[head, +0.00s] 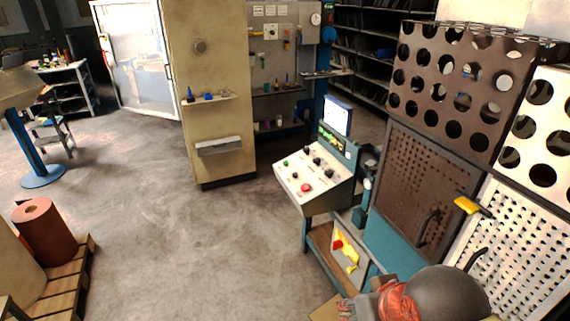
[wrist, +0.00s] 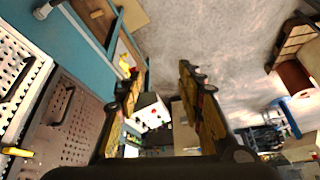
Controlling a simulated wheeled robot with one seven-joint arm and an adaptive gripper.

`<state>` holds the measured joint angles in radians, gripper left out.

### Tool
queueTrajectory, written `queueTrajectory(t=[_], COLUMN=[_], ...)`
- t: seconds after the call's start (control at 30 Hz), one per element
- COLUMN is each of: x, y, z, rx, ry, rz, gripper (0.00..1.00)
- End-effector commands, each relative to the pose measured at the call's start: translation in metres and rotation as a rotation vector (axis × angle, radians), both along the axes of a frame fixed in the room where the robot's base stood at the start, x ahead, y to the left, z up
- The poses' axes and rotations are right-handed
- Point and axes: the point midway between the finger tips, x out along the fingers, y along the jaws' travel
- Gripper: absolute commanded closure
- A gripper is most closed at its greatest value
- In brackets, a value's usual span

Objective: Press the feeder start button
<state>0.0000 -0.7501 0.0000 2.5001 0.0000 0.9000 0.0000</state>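The control console (head: 313,180) stands right of centre in the head view, with a sloped pale panel. On the panel are a green button (head: 286,163), a larger red button (head: 305,187) and several black knobs. Any labels are too small to read, but the green one looks like a start button. In the wrist view the console panel (wrist: 150,113) shows small between the fingers, well beyond them, with a red button visible. My gripper (wrist: 157,68) has its two fingers wide apart and empty, touching nothing.
A screen (head: 337,116) rises behind the console panel. Perforated panels (head: 418,185) with handles stand to its right. A beige pillar (head: 212,105) with small shelves is behind it. A pallet (head: 67,283) with a reddish roll is at lower left. The concrete floor (head: 180,235) left of the console is clear.

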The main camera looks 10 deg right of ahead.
Motion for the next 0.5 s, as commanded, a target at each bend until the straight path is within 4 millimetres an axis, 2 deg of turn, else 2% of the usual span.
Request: queueTrajectory(t=[0.5], x=[0.0], y=[0.0], z=[0.0], rx=[0.0], ry=[0.0], rz=[0.0], gripper=[0.91])
